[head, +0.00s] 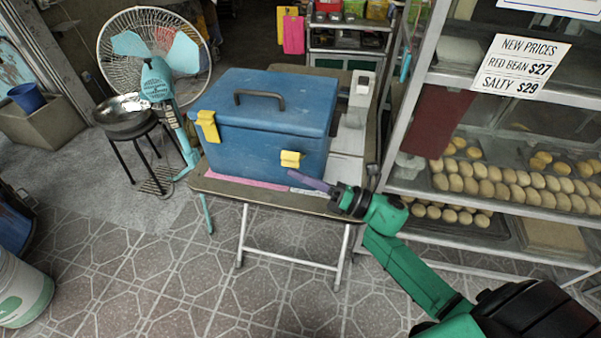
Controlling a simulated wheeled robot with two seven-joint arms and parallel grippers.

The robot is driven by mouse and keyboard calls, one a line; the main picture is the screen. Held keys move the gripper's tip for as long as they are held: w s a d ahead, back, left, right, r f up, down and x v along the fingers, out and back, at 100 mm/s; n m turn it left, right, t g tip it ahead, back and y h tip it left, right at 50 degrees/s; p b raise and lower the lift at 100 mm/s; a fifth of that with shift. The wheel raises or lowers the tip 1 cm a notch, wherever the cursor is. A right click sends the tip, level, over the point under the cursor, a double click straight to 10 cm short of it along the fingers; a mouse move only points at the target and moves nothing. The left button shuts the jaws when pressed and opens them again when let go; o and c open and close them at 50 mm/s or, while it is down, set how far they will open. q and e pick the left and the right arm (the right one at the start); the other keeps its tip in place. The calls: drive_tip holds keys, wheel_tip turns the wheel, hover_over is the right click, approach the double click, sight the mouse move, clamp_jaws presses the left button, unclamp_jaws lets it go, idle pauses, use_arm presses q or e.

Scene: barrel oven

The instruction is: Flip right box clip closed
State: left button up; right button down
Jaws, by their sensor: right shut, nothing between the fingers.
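A blue box (262,140) with a dark top handle (259,97) stands on a folding table (222,187). Its right yellow clip (291,159) is on the front face towards the right and looks like it sticks out from the box; its exact angle is too small to tell. Its left yellow clip (208,126) is at the front left edge and appears to stand off the face. My right gripper (308,181) is shut and empty, with its purple fingers just below the right clip, apparently apart from it. My left gripper is out of view.
A bread rack (411,187) with trays of buns stands close to my right arm. A fan (155,75) and a stool with a metal bowl (121,114) stand left of the table. The tiled floor in front is clear.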

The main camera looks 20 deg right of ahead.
sight(294, 157)
drive_tip(key=r+m+p, duration=0.1)
drive_tip(key=m+p, duration=0.1)
drive_tip(key=w+r+m+h+p, duration=0.1)
drive_tip(key=r+m+p, duration=0.1)
drive_tip(key=m, duration=0.1)
drive_tip(key=d+r+m+h+p, duration=0.1)
drive_tip(key=m+p, duration=0.1)
drive_tip(key=p, duration=0.1)
drive_tip(key=shift+w+r+m, duration=0.15)
drive_tip(key=shift+w+m, duration=0.25)
drive_tip(key=shift+d, duration=0.1)
